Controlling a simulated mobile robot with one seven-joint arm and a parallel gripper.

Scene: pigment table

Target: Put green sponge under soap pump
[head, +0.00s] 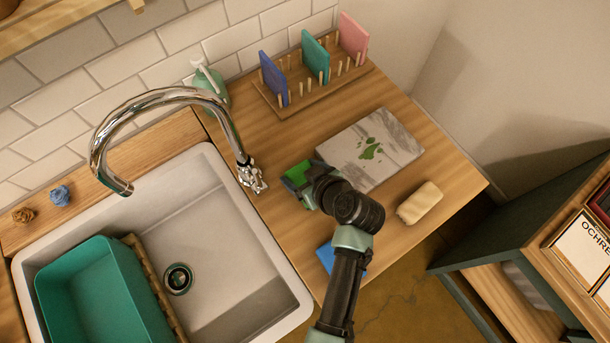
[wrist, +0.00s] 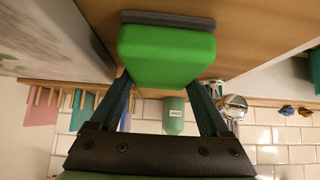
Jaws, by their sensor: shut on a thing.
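The green sponge (head: 296,175) is between the fingers of my gripper (head: 303,181), above the wooden counter left of the marble slab. The wrist view shows the sponge (wrist: 165,58) with a dark grey layer along one side, pinched between both fingertips (wrist: 165,82). I cannot tell whether it touches the counter. The soap pump (head: 216,92) is a pale green bottle with a white top, standing at the back by the tiled wall, partly hidden behind the tap. The wrist view shows part of its labelled body (wrist: 173,116) beyond the sponge. The sponge is apart from the pump.
The chrome tap (head: 155,98) arches over the white sink (head: 220,190), which holds a teal tub (head: 95,290). A wooden rack (head: 325,88) with coloured boards stands behind the marble slab (head: 395,145). A beige block (head: 420,203) and a blue item (head: 326,257) lie near the front edge.

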